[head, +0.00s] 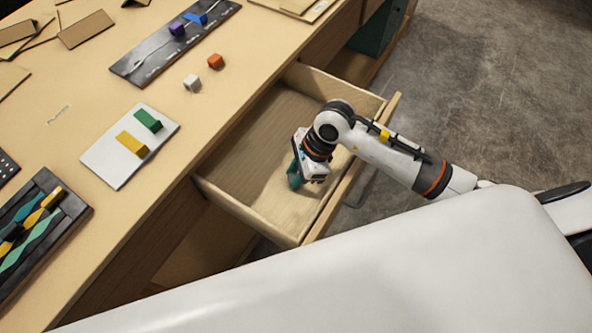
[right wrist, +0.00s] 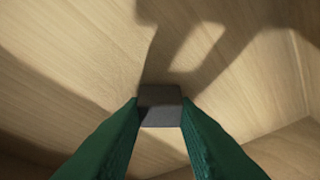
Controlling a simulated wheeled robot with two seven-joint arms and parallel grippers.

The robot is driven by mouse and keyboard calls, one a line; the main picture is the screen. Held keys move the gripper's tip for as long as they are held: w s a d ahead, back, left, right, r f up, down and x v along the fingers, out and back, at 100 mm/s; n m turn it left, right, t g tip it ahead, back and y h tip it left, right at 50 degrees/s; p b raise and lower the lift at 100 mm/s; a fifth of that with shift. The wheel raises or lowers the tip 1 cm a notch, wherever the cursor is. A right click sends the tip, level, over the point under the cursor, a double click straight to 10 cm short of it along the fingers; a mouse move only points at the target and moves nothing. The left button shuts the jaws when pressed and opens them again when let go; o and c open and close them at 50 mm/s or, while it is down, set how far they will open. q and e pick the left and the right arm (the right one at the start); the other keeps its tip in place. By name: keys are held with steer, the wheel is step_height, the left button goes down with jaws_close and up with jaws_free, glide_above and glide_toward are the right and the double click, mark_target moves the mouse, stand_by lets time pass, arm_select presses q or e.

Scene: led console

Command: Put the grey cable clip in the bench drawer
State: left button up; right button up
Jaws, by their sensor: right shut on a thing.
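The bench drawer (head: 242,193) is pulled open from the wooden bench. My right gripper (head: 294,180) is inside the drawer's outline, pointing down. In the right wrist view its green fingers are shut on a small dark grey block-shaped thing (right wrist: 160,106), which fits the grey cable clip. The wood of the drawer shows behind it; I cannot tell whether it touches the floor of the drawer. In the head view the clip is hidden by the gripper. My left gripper is not in view.
The rest of the drawer looks empty.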

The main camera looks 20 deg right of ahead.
steer(key=shift+f, duration=0.2)
steer(key=o, duration=1)
steer(key=shift+r, duration=0.15)
steer(key=shift+r, duration=0.25)
steer(key=b+v, duration=0.1)
steer(key=v, duration=1)
steer(key=shift+d+r, duration=0.1)
steer(key=shift+r, duration=0.25)
steer(key=shift+r, duration=0.1)
